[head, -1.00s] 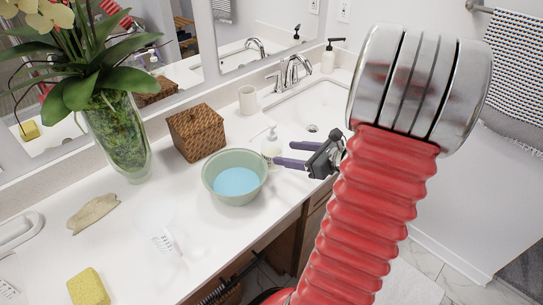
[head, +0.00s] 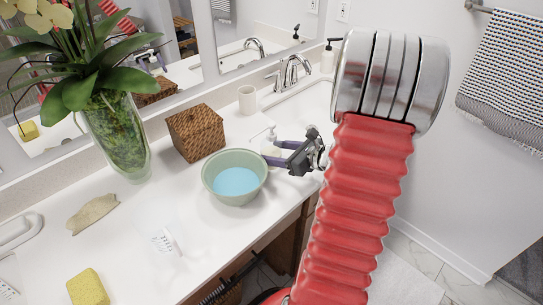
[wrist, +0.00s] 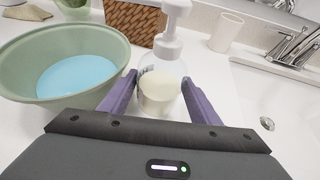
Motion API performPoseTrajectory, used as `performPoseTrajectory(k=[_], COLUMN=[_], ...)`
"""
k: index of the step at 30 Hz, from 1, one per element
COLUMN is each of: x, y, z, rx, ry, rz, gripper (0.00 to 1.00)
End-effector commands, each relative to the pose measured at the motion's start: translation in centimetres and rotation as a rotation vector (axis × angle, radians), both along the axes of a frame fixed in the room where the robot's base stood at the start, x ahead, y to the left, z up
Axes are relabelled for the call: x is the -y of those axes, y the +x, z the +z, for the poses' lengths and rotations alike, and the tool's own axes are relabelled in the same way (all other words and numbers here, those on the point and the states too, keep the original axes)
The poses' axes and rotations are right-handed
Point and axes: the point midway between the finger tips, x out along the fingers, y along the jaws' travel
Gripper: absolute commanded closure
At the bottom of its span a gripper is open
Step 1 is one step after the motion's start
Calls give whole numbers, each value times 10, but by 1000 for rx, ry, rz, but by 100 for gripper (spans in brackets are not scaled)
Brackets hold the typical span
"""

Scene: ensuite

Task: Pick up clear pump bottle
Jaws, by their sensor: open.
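The clear pump bottle (wrist: 162,88), with a white pump head and pale liquid in its lower part, stands upright on the white counter. It is partly hidden in the head view (head: 270,138), just right of the green bowl. My gripper (wrist: 159,79) is open, with one purple finger on each side of the bottle in the wrist view. No clear contact between fingers and bottle can be made out. In the head view my gripper (head: 268,152) reaches in from the right at the bottle.
The green bowl (head: 218,190) of blue liquid stands close left of my fingers. A woven box (head: 196,132) and white cup (head: 247,99) stand behind. The sink (head: 309,105) and faucet (head: 292,68) lie right. A white pump bottle (head: 330,55) stands beyond.

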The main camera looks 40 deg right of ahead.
Motion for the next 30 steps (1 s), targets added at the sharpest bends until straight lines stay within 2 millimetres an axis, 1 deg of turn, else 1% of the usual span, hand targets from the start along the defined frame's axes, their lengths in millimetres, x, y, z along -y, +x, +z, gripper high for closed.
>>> performPoseTrajectory(k=[1,5,21,30], x=[-2,-2,-3,-3], y=[6,12,12,12], z=[-3,-5,-5,-5], rx=[-1,-1,-1,-1], ry=[0,-1,-1,-1], rz=[3,0,1,1], gripper=[44,44,44,65])
